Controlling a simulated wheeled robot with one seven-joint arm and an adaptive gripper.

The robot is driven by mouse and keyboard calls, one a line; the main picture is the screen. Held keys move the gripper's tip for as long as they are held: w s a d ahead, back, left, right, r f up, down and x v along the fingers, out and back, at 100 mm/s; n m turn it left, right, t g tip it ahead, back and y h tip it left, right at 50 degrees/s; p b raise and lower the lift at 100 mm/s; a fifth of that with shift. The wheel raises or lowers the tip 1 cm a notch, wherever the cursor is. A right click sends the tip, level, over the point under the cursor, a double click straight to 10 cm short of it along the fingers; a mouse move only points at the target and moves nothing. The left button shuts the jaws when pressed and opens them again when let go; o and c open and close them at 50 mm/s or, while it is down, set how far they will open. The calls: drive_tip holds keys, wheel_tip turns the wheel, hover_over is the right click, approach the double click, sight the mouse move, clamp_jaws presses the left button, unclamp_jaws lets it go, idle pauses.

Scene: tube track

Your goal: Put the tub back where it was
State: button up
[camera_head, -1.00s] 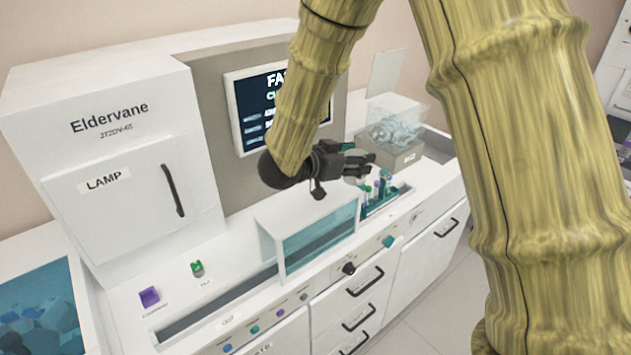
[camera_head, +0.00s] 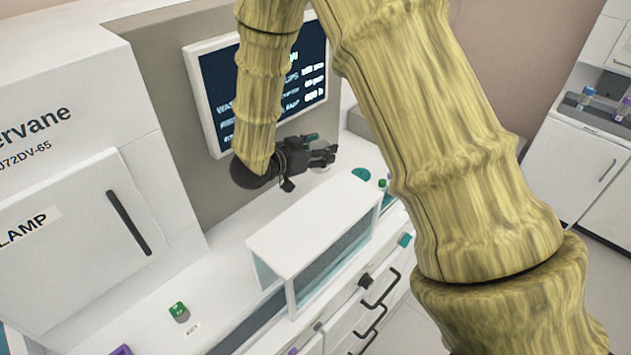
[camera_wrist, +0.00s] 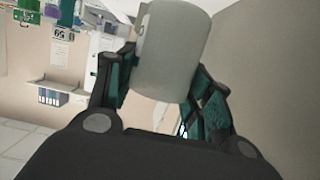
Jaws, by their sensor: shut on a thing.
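A pale grey cylindrical tub (camera_wrist: 170,50) sits between the two teal-lined fingers of my gripper (camera_wrist: 160,88) in the wrist view. It is tilted, and the fingers touch it on both sides. In the head view my gripper (camera_head: 328,157) is just right of and below the wall screen, above the counter.
A white hood with clear sides (camera_head: 315,235) stands on the counter below my gripper. The screen (camera_head: 260,85) is close behind my arm. Drawer handles (camera_head: 380,290) line the front.

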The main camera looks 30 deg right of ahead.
drive_tip(key=f, duration=0.2)
drive_tip(key=f+p, duration=0.1)
drive_tip(key=shift+w+a+f, duration=0.1)
drive_tip(key=shift+w+f, duration=0.25)
drive_tip(key=shift+f, duration=0.4)
drive_tip(key=shift+s+f, duration=0.2)
drive_tip(key=shift+f, duration=0.05)
drive_tip(key=shift+f+p, duration=0.85)
drive_tip(key=shift+f, duration=1.3)
drive_tip(key=shift+f, duration=0.1)
drive_tip(key=o, duration=1)
